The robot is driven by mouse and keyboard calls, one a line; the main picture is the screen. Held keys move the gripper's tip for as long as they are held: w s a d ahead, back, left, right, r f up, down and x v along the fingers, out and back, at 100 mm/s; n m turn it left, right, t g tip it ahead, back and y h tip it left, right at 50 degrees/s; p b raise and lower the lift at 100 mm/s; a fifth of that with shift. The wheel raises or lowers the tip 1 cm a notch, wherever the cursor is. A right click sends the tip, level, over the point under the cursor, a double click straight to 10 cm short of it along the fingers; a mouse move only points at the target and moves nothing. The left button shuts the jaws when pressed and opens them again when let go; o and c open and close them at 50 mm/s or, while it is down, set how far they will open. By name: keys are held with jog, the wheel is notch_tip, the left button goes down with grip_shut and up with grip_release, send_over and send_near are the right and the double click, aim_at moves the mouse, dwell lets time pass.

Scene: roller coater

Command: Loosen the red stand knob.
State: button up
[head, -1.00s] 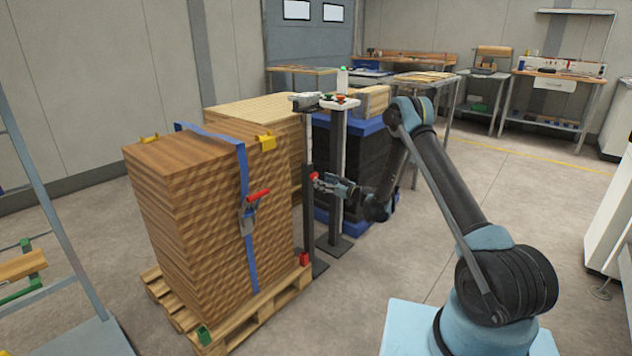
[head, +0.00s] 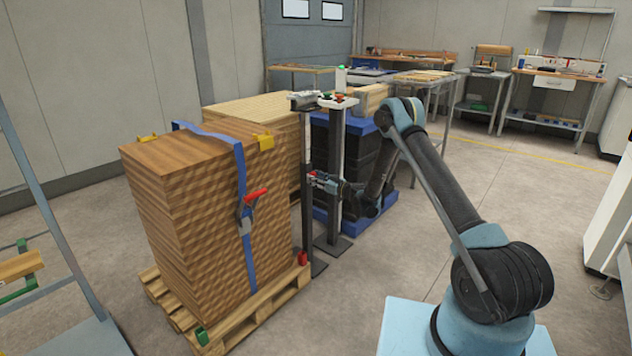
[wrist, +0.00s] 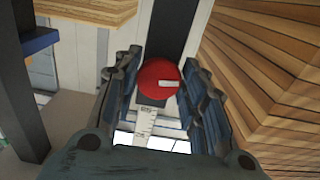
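The red stand knob (wrist: 158,83) is round with a small pale mark. It sits on a dark upright stand (head: 307,215) beside the wooden stack. In the wrist view the fingers of my gripper (wrist: 160,80) lie on either side of the knob, close to its edges. I cannot tell whether they press on it. In the head view my gripper (head: 320,180) is at about mid-height of the stand, and only a little red shows at its fingertips. A scale strip (wrist: 147,122) shows just below the knob in the wrist view.
A strapped wooden stack (head: 200,210) on a pallet stands close left of the stand. A second post (head: 336,190) and a dark stack with blue boards (head: 350,215) are close behind. Another red part (head: 302,258) is low on the stand. Open floor lies right.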

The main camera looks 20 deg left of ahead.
jog(key=shift+m, duration=0.8)
jog(key=o, duration=1.1)
jog(key=shift+c, duration=0.2)
jog(key=shift+d, duration=0.1)
jog(key=v, duration=0.7)
jog(key=shift+d, duration=0.15)
jog(key=shift+s, duration=0.1)
